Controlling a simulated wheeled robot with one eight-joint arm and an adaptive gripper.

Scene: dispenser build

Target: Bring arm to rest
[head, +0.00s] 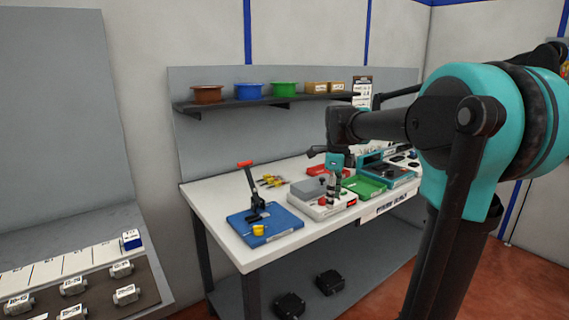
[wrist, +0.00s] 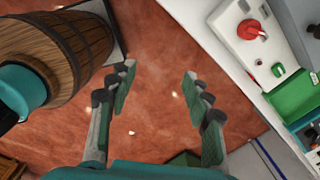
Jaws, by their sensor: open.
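My gripper (wrist: 158,82) is open in the wrist view. Its two fingers are wide apart, with only red-brown floor between them and nothing held. In the head view my gripper (head: 333,188) hangs down from my arm, which reaches in from the right, and it overlaps the white workbench (head: 208,195) in the picture. In the wrist view the bench edge lies to the right of the fingers, apart from them.
A wooden barrel (wrist: 60,58) stands left of the fingers. The bench bears a blue board (head: 285,225) with a black lever press, a white unit with a red knob (wrist: 249,29), and a green tray (wrist: 294,94). A shelf (head: 225,104) with several bins hangs behind.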

